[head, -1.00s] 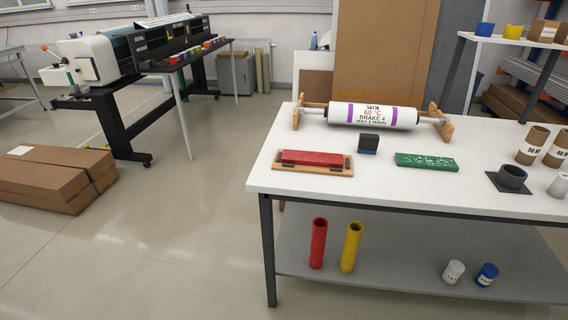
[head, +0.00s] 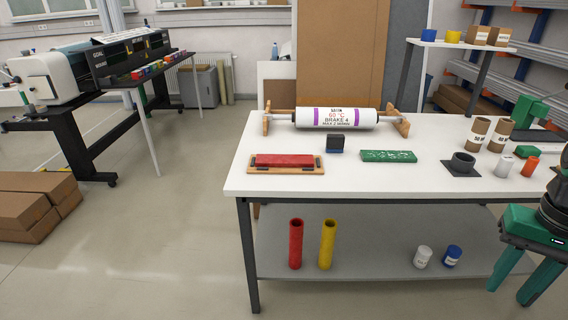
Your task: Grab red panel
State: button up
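The red panel (head: 284,160) is a flat red block. It lies on a wooden tray (head: 256,170) with dark corner pieces, near the front left corner of the white table. My gripper (head: 516,284) shows at the lower right edge of the head view, with green fingers hanging down in front of the table's right part. The two fingers are spread apart with nothing visible between them. It is far to the right of the red panel and not touching it.
A roller (head: 336,117) on wooden stands lies behind the tray. A dark block (head: 335,143), a green panel (head: 388,156) and a black cup (head: 463,161) stand to the right. Red (head: 296,244) and yellow (head: 327,245) tubes stand on the lower shelf.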

aim_at(263, 160)
jog(key=u, duration=0.05)
jog(key=i, duration=1)
jog(key=z, duration=0.05)
